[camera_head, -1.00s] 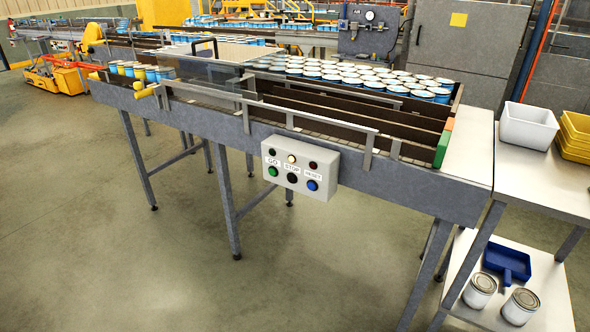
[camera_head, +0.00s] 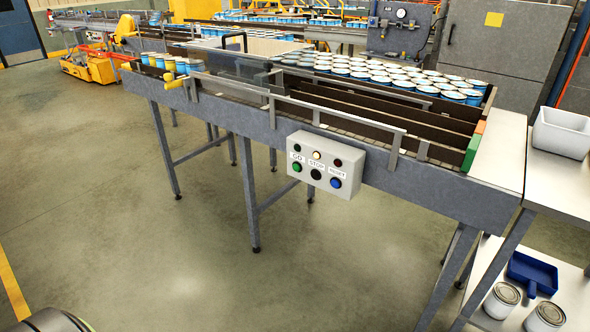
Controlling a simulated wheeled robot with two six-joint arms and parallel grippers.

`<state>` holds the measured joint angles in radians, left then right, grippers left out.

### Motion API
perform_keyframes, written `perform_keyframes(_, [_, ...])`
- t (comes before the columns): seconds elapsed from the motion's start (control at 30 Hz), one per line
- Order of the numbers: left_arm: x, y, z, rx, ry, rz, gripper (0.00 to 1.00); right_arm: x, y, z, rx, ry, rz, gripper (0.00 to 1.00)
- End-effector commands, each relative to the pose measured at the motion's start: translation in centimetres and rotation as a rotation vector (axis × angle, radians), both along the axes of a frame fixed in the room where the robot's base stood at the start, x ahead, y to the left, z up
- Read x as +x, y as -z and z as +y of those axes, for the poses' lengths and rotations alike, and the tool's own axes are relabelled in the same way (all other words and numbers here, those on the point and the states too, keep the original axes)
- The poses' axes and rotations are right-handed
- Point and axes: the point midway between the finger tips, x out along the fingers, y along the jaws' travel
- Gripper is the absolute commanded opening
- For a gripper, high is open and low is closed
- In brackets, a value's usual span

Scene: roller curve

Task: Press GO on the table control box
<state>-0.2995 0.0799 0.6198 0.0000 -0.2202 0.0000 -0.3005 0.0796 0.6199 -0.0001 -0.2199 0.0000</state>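The control box (camera_head: 325,164) is a pale grey box on the front side of the conveyor table (camera_head: 400,185). Its lower row has a green button (camera_head: 297,167) under the GO label, a black button (camera_head: 316,174) under STOP and a blue button (camera_head: 335,182) under RESET. Above them are three small lamps; the middle lamp (camera_head: 317,155) is lit pale yellow and the outer two look dark. Neither of my grippers is in view. A rounded dark metallic shape shows at the bottom left corner, and I cannot tell what it is.
Several blue and white cans (camera_head: 365,74) stand on the conveyor. A side table with a white bin (camera_head: 562,132) is at the right, with a blue dustpan (camera_head: 532,271) and two cans on its lower shelf. The floor before the conveyor is clear.

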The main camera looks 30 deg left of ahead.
Motion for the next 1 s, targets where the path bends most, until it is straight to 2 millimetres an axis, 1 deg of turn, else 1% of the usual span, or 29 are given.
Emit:
perform_keyframes(0.03, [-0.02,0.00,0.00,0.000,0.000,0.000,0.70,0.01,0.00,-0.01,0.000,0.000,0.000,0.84])
perform_keyframes(0.07, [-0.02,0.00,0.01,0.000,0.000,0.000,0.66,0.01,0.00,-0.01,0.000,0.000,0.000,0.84])
perform_keyframes(0.57, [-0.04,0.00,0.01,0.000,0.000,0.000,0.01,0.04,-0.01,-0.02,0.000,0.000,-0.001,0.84])
perform_keyframes(1.0, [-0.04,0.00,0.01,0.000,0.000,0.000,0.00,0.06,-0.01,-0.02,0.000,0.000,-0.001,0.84])
